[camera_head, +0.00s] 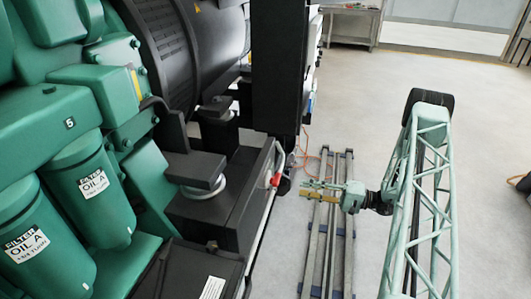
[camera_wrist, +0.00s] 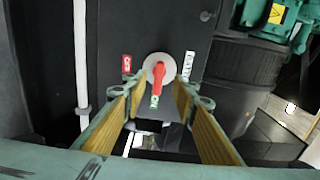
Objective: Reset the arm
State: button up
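My gripper (camera_head: 304,189) shows in the head view at the end of my green lattice arm, pointing left toward the engine set. In the wrist view my gripper (camera_wrist: 157,97) has its two yellow-padded fingers apart with nothing between them. Ahead of the fingers is a red rotary handle (camera_wrist: 159,75) on a pale round plate, on a dark panel. The handle hangs about vertical. A red label is at its left, a white label at its right and a green label below. In the head view a small red part (camera_head: 276,179) shows at the black housing's edge, apart from my gripper.
The green engine (camera_head: 100,120) with oil filters (camera_head: 98,190) fills the left of the head view. A white vertical pipe (camera_wrist: 81,60) runs left of the handle. Floor rails (camera_head: 328,240) lie under my gripper. Open floor (camera_head: 370,100) stretches behind; a bench (camera_head: 354,20) stands far back.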

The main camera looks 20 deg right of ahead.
jog(key=s+a+r+n+g+h, duration=0.15)
jog(key=a+r+g, duration=0.25)
jog(key=a+r, duration=0.45)
jog(key=s+a+r+n+g, duration=0.25)
jog(key=a+r, duration=0.35)
jog(key=r, duration=0.5)
jog(key=s+a+r+n+g, duration=0.15)
jog(key=a+r+g, duration=0.25)
jog(key=a+r, duration=0.5)
jog(key=s+a+r+n+g+h, duration=0.1)
jog(key=s+a+r+h, duration=0.1)
jog(key=s+a+r, duration=0.35)
jog(key=s+a+r+g+h, duration=0.1)
jog(key=s+a+r+h, duration=0.15)
jog(key=s+r, duration=0.45)
jog(key=s+r+t+h, duration=0.2)
jog(key=s+r+h, duration=0.2)
jog(key=s, duration=0.8)
jog(key=s+r+n+t+h, duration=0.1)
jog(key=s+r+t+h, duration=0.2)
jog(key=s, duration=0.9)
jog(key=shift+a+r+h+p, duration=0.25)
jog(key=shift+r+h+p, duration=0.15)
jog(key=shift+r, duration=0.8)
jog(key=shift+s, duration=0.1)
jog(key=shift+c, duration=0.6)
